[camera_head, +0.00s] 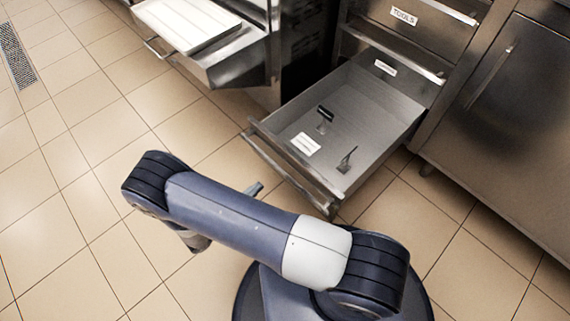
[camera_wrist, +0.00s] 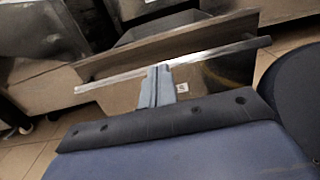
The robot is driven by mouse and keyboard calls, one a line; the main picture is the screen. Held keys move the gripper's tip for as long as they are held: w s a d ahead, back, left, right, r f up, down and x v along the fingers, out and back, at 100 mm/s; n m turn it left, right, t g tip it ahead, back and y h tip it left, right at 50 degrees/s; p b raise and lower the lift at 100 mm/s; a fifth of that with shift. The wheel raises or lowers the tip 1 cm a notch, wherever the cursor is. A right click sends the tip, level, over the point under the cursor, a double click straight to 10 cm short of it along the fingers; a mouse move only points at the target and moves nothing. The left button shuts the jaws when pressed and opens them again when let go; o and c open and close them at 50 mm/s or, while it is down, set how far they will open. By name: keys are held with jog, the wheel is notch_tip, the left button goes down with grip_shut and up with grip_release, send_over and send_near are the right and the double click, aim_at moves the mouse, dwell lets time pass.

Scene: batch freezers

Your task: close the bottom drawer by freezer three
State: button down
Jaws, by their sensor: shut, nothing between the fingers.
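The bottom drawer (camera_head: 357,92) stands pulled far out in the head view, its steel front and long bar handle (camera_head: 283,172) facing my arm. Inside lie a white card (camera_head: 305,144) and two small dark-handled items (camera_head: 324,118), (camera_head: 347,160). My gripper (camera_head: 254,189) is just in front of the drawer front, left of its middle. In the wrist view, the shut, empty fingers (camera_wrist: 156,86) overlap the bar handle (camera_wrist: 225,52) in the picture. I cannot tell whether they touch it. My arm hides part of the gripper in the head view.
Another open drawer (camera_head: 228,68) with a white tray (camera_head: 187,22) juts out at upper left. A closed drawer labelled TOOLS (camera_head: 404,16) is above. A closed cabinet door (camera_head: 510,100) stands at right.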

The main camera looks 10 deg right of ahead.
jog(key=b, duration=0.2)
send_near(293, 159)
jog(key=x, duration=0.5)
jog(key=shift+w+d+f, duration=0.1)
jog(key=shift+w+f, duration=0.05)
jog(key=shift+b+x, duration=0.3)
jog(key=shift+x, duration=0.5)
